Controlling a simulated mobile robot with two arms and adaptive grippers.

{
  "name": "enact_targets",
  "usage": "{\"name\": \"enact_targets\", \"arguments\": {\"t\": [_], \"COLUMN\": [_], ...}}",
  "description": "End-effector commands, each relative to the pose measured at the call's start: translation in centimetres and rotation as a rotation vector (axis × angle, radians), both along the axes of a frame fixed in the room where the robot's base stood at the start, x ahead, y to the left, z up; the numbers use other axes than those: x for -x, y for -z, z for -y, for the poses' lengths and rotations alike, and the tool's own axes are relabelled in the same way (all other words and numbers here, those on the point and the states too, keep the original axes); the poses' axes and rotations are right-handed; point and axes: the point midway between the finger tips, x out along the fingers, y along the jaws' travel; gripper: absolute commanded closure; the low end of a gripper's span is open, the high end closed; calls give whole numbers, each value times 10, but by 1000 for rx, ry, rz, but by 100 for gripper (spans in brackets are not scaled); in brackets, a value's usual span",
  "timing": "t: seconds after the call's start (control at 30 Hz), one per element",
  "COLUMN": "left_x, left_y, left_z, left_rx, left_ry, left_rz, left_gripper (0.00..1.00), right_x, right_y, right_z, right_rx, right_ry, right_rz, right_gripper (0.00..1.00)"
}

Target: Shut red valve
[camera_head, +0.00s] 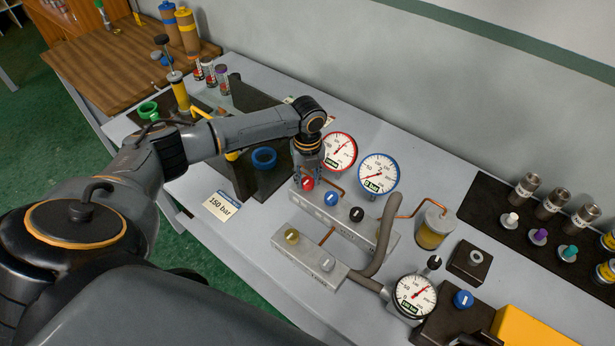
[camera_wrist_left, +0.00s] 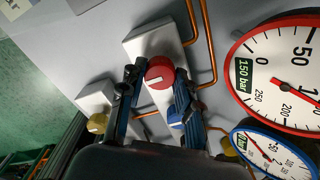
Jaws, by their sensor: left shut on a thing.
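The red valve (camera_head: 307,183) is a round red knob with a white mark, at the left end of a grey valve block (camera_head: 350,224). In the left wrist view the red valve (camera_wrist_left: 160,72) sits between the two fingers. My left gripper (camera_head: 306,176) comes down on it from above and is shut on it. The fingers hide part of the knob in the head view. A red-rimmed gauge (camera_head: 339,151) reads 150 bar, and a blue-rimmed gauge (camera_head: 377,173) reads 0 bar.
Copper pipes and a grey hose (camera_head: 384,238) run close by. A third gauge (camera_head: 414,297) stands front right. A "150 bar" card (camera_head: 222,205) lies on the grey table at left.

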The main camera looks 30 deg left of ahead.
Motion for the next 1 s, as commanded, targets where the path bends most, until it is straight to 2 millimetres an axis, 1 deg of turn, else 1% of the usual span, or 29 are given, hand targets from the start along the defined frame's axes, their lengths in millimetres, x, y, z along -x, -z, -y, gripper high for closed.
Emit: {"name": "enact_targets", "arguments": {"t": [0.53, 0.57, 0.6, 0.67, 1.0], "left_x": [1, 0, 0, 0, 0], "left_y": [1, 1, 1, 1, -2], "left_z": [0, 0, 0, 0, 0], "left_rx": [0, 0, 0, 0, 1], "left_ry": [26, 26, 26, 26, 25], "left_rz": [-1, -1, -1, -1, 1], "left_gripper": [99, 63, 55, 44, 44], "right_x": [0, 0, 0, 0, 1], "right_y": [0, 0, 0, 0, 0], "right_z": [-1, -1, -2, -2, -1], "right_rx": [-1, -2, -2, -3, -2], "right_ry": [1, 1, 1, 1, 1], "right_rz": [0, 0, 0, -1, -1], "right_gripper": [100, 100, 100, 100, 100]}}
